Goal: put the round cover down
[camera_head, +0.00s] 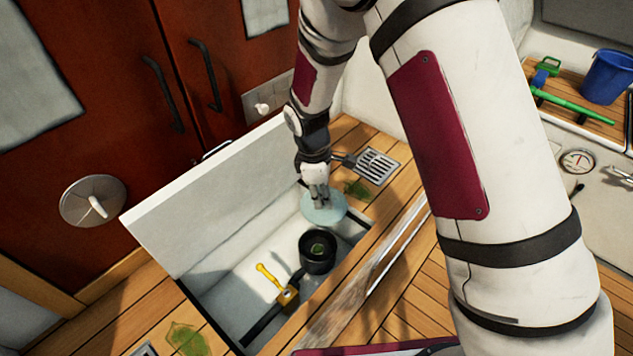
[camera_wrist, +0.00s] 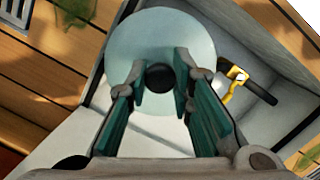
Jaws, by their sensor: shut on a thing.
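The round cover (camera_head: 335,210) is a pale, translucent bluish disc with a dark knob in the middle. My gripper (camera_head: 319,200) is shut on this knob and holds the cover over the right end of an open locker in the deck. In the wrist view the cover (camera_wrist: 203,40) lies beyond my gripper (camera_wrist: 159,80), with the knob between the two fingers. In the head view the fingers partly hide the knob. I cannot tell exactly how high the cover is above the locker edge.
The open locker (camera_head: 225,290) holds a black round pot (camera_head: 317,252) and a yellow-handled valve (camera_head: 285,293). Its white lid (camera_head: 215,195) stands raised. A floor grate (camera_head: 377,165) and a green leaf (camera_head: 358,190) lie beside it. A blue bucket (camera_head: 607,77) stands far right.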

